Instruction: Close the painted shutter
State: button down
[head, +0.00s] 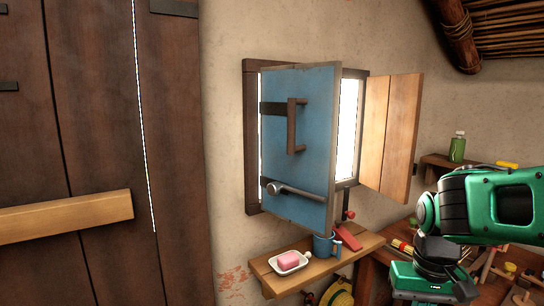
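The painted shutter (310,95) is a blue panel with two dark iron straps and a dark wooden pull handle (292,126). It stands partly open, swung out from the window frame (252,140), with its right edge nearer to me. A grey metal lever (300,191) lies across its lower part. Bright light shows through the opening on its right. My green and black arm is at the right, apart from the shutter. My gripper's fingers do not show.
A plain wooden shutter (390,135) stands open on the window's right. Below, a shelf (330,262) holds a blue mug (323,246) and a dish (289,263) with pink soap. A cluttered bench (375,262) is at lower right. A dark door (95,120) fills the left.

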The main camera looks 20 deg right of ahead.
aim_at(300, 104)
jog(key=i, duration=0.35)
jog(key=z, duration=0.75)
jog(key=k, duration=1.7)
jog(key=u, duration=1.05)
jog(key=i, duration=1)
